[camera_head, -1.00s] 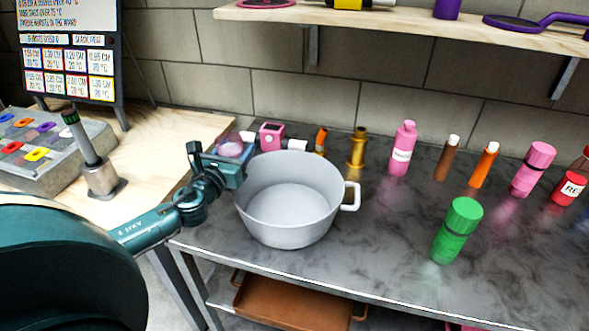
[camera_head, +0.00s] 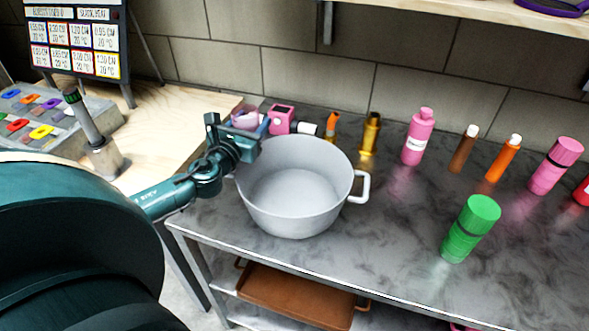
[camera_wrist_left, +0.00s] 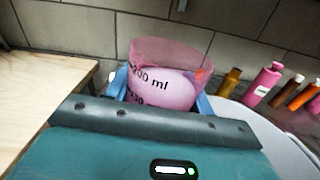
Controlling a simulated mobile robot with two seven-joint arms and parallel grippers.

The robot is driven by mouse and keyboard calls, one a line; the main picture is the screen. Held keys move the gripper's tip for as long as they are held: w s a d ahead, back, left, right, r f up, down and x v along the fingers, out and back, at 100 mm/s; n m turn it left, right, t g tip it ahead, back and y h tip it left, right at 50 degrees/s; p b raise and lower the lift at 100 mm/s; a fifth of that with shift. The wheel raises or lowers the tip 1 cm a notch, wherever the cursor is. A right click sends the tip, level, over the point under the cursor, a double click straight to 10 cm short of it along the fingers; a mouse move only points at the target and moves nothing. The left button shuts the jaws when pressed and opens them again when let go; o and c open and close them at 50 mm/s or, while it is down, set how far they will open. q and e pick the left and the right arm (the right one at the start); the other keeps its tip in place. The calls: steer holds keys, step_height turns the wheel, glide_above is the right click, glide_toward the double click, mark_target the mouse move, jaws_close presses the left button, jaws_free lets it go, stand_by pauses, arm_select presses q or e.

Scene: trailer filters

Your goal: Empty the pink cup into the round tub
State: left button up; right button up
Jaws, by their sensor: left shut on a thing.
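The pink cup (camera_head: 245,117) is translucent, with dark volume marks and a pale pink content that show in the left wrist view (camera_wrist_left: 165,82). It looks about upright, perhaps slightly tilted. My left gripper (camera_head: 252,127) is shut on it, with a blue finger on each side. The round tub (camera_head: 296,222), pale grey with a side handle, stands on the dark counter. The cup is beside the tub's far left rim, apparently not over its opening. The tub's visible inside looks empty. My right gripper is not in view.
A pink device (camera_head: 281,118) and a gold bottle (camera_head: 371,134) stand behind the tub. A green bottle (camera_head: 470,229) and several other bottles stand to the right. A wooden table (camera_head: 165,125) adjoins the counter at left. A brown tray (camera_head: 295,294) lies below.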

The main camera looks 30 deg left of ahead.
arm_select(q)
steer(key=shift+d+r+m, duration=0.25)
steer(key=shift+d+m, duration=0.05)
steer(key=shift+m, duration=0.2)
steer(key=shift+d+f+m+b, duration=0.25)
steer(key=shift+m+b, duration=0.15)
steer(key=shift+m, duration=0.1)
steer(key=shift+d+f+m+t+b, duration=0.15)
steer(key=shift+d+m+t+b, duration=0.25)
steer(key=shift+m, duration=0.4)
steer(key=shift+d+r, duration=0.15)
steer(key=shift+r, duration=0.05)
steer(key=shift+d+r+m, duration=0.15)
steer(key=shift+d+m, duration=0.3)
steer(key=shift+m, duration=0.45)
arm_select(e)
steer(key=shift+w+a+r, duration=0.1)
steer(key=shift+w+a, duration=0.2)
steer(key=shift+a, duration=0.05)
arm_select(q)
steer(key=shift+w+d+m, duration=0.1)
steer(key=shift+d+m, duration=0.1)
steer(key=shift+m, duration=0.1)
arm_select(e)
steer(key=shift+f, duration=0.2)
arm_select(q)
steer(key=shift+d+f+m+b, duration=0.3)
steer(key=shift+m+b, duration=0.15)
steer(key=shift+m, duration=0.05)
